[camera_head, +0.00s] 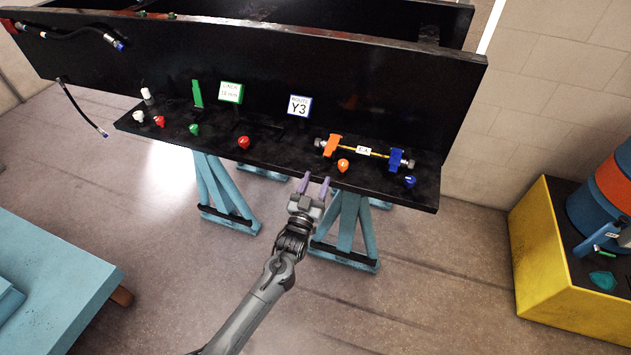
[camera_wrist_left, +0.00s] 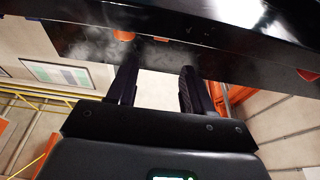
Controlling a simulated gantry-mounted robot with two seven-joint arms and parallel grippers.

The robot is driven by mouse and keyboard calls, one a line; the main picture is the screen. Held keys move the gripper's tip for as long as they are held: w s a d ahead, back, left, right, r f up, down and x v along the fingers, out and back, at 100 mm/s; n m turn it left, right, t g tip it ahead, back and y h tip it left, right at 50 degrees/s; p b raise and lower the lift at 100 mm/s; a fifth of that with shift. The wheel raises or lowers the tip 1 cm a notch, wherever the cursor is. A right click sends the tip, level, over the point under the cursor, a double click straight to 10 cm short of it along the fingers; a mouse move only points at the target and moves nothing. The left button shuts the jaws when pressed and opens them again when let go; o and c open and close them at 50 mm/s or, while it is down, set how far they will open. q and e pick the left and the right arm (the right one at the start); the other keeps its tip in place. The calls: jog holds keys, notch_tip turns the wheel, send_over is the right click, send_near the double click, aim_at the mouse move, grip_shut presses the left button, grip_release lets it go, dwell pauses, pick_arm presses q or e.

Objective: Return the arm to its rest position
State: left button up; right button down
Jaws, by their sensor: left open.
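My left gripper (camera_head: 316,186) is open and empty. In the head view its two purple fingers reach up to the front edge of the black bench (camera_head: 428,195), near the middle right of the shelf. I cannot tell whether they touch the edge. In the left wrist view the two dark fingers (camera_wrist_left: 155,92) stand apart with nothing between them, and the bench's dark underside or edge (camera_wrist_left: 215,58) lies beyond them. My right gripper is not in view.
The shelf holds red, green, white, orange and blue caps, a hose (camera_head: 376,152) between orange and blue clamps, and a Y3 sign (camera_head: 299,106). Blue trestles (camera_head: 347,235) stand below. A yellow crate (camera_head: 545,270) is right, a blue table (camera_head: 55,270) left. Open floor lies between.

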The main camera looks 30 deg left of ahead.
pick_arm(q)
jog(key=s+d+f+m+g+h, duration=0.2)
jog(key=s+f+g, duration=0.1)
jog(key=s+f, duration=0.9)
jog(key=s+d+r+m+g+h, duration=0.1)
jog(key=s+d+g, duration=0.2)
jog(key=s+g, duration=0.35)
jog(key=s+d+r+m+g+h, duration=0.1)
jog(key=s+d+r+g, duration=0.15)
jog(key=s, duration=0.75)
jog(key=s+d+m+g+h, duration=0.1)
jog(key=s+d+g, duration=0.3)
jog(key=s, duration=0.5)
notch_tip(320, 180, up, 26)
jog(key=g+p, duration=0.1)
jog(key=p, duration=2.5)
jog(key=shift+a, duration=0.35)
jog(key=shift+s, duration=0.1)
